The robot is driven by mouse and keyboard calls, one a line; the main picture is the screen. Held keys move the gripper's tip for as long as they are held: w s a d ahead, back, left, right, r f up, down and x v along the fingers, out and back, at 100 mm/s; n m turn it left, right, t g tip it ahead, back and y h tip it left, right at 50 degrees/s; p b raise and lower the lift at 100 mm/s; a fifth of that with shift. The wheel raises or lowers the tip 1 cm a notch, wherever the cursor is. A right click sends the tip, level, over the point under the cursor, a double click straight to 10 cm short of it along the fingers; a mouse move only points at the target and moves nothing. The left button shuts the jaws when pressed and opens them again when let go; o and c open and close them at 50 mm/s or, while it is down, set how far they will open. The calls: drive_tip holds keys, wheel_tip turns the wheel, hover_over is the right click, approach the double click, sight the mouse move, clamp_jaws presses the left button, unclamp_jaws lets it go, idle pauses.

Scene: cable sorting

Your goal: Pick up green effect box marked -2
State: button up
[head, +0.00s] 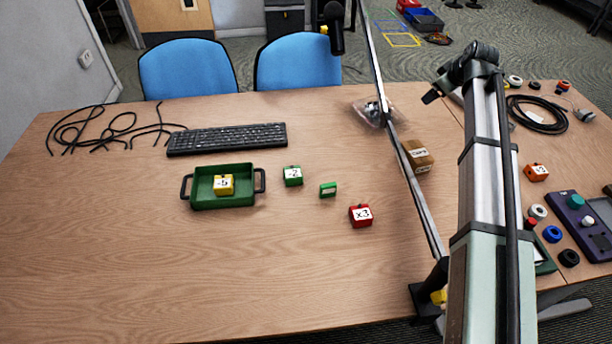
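The green box marked -2 (292,176) sits upright on the wooden table, right of the green tray. Nothing touches it and its white label is readable. A smaller, thinner green block (328,190) lies to its right and a little nearer; its label is too small to read. The dark end of my arm, with my gripper (432,97), is at the upper right, well away from the green box. Its fingers are too small and dark to tell whether they are open.
A green handled tray (207,201) holds a yellow box marked -5 (223,185). A red box marked x3 (360,215) and a brown box (417,157) stand to the right. A keyboard (227,139) and black cables (95,127) lie behind. The front left table is clear.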

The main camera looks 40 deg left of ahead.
drive_tip(key=s+a+n, duration=0.1)
drive_tip(key=s+a, duration=0.1)
drive_tip(key=a, duration=0.2)
drive_tip(key=s+a+r+n+g, duration=0.1)
drive_tip(key=s+a, duration=0.2)
drive_tip(key=a, duration=0.1)
drive_tip(key=s+a+r+n, duration=0.1)
drive_tip(key=s+a, duration=0.1)
drive_tip(key=a, duration=0.2)
drive_tip(key=shift+s+a+r+n+g+y, duration=0.1)
drive_tip(key=shift+s+a+n+g+y, duration=0.2)
drive_tip(key=shift+a+n, duration=0.1)
drive_tip(key=s+a+n+g, duration=0.1)
drive_tip(key=s+a+n, duration=0.1)
drive_tip(key=s+a, duration=0.4)
drive_tip(key=n+g+h, duration=0.3)
drive_tip(key=n+h, duration=0.2)
drive_tip(key=n, duration=0.2)
hover_over(293, 172)
drive_tip(key=f, duration=2.1)
drive_tip(key=shift+w+a+f, duration=0.15)
drive_tip(key=shift+a+f, duration=0.1)
drive_tip(key=shift+d+f, duration=0.2)
drive_tip(key=shift+f, duration=2.45)
drive_tip(key=c, duration=1.1)
